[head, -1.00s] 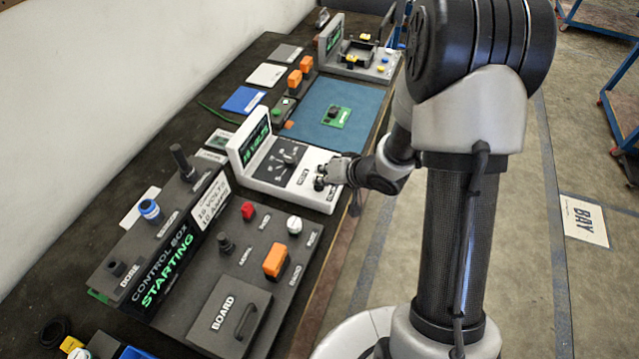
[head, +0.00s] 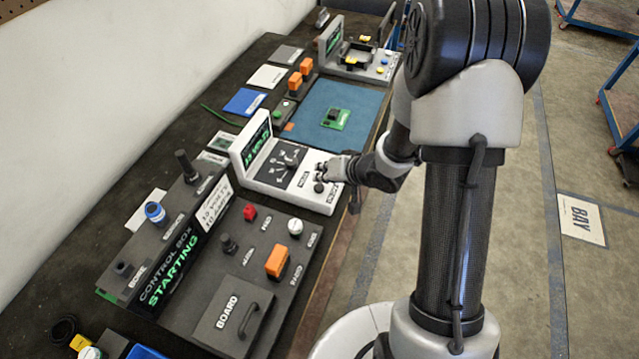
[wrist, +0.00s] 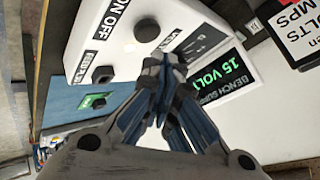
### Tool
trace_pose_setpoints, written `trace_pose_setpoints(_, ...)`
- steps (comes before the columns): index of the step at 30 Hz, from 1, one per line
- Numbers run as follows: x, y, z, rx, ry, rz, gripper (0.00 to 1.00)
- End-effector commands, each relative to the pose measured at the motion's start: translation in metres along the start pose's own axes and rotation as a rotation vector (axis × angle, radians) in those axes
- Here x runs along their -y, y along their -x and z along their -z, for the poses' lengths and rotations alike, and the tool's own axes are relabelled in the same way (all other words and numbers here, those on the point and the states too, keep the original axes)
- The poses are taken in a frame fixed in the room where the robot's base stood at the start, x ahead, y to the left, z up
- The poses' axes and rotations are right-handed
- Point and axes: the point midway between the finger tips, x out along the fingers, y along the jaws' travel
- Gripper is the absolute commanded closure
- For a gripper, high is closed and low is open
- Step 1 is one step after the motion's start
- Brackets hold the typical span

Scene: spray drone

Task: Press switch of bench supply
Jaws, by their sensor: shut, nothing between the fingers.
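The bench supply (head: 262,178) is a white unit with a lit green display and a dial, in the middle of the bench in the head view. In the wrist view its white panel (wrist: 118,48) carries an "ON OFF" label and black round controls, one (wrist: 147,27) near the fingertips and one (wrist: 103,75) further left. I cannot tell for sure which is the switch. My gripper (head: 326,171) is shut and empty over the right end of the panel. Its closed fingers also show in the wrist view (wrist: 164,66), hiding part of the panel; contact cannot be told.
The control box (head: 165,262), reading "STARTING", stands in front with knobs, an orange switch and a board cover. Behind the supply lies a blue mat (head: 355,105) with a green circuit board (head: 337,118). The bench edge and open floor are on the right.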

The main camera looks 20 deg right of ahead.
Motion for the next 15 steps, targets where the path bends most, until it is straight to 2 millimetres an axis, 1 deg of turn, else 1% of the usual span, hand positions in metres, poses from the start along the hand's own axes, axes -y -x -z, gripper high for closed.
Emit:
trace_pose_setpoints(1,0.005,0.007,0.005,0.0,0.0,0.0,1.0)
trace_pose_setpoints(3,0.009,0.012,0.009,0.0,0.0,0.0,1.0)
trace_pose_setpoints(15,0.026,0.036,0.026,-0.001,0.0,0.0,1.0)
